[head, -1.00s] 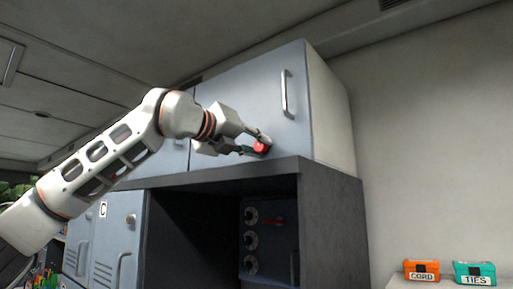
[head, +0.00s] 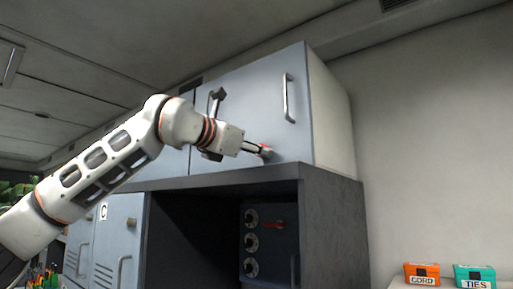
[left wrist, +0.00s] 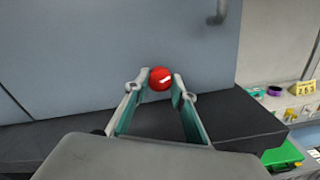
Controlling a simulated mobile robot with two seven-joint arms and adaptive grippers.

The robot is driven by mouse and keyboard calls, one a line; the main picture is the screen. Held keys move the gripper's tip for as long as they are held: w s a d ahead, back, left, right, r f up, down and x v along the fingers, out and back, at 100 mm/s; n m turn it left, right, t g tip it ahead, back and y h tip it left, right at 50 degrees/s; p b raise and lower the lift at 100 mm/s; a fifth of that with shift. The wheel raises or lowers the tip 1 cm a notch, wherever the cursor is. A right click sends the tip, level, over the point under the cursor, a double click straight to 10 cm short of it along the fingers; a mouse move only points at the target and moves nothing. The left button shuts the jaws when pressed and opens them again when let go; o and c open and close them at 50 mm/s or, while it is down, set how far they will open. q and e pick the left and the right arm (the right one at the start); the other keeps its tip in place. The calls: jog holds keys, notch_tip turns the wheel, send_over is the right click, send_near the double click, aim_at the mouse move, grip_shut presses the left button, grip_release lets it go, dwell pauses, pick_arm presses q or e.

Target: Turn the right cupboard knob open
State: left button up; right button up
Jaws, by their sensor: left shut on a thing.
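The red round knob (left wrist: 160,77) sits low on the grey-blue right cupboard door (head: 258,103). In the left wrist view it lies between the two fingertips of my left gripper (left wrist: 161,84), which is shut on it. In the head view the left gripper (head: 264,151) reaches in from the left, and its fingers hide most of the knob (head: 264,146). The door looks closed, flush with the cupboard front. It has a vertical metal handle (head: 289,98) at its upper right. My right gripper is not in view.
A dark shelf unit (head: 335,220) with an open bay lies below the cupboard, and its ledge is just under the gripper. Several dials (head: 251,242) are inside the bay. An orange CORD box (head: 422,273) and a teal TIES box (head: 474,276) stand at lower right.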

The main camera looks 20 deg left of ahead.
pick_arm(q)
jog(key=shift+m+p, duration=0.4)
jog(key=shift+m, duration=1.5)
jog(key=o, duration=1.1)
jog(key=v, duration=1.2)
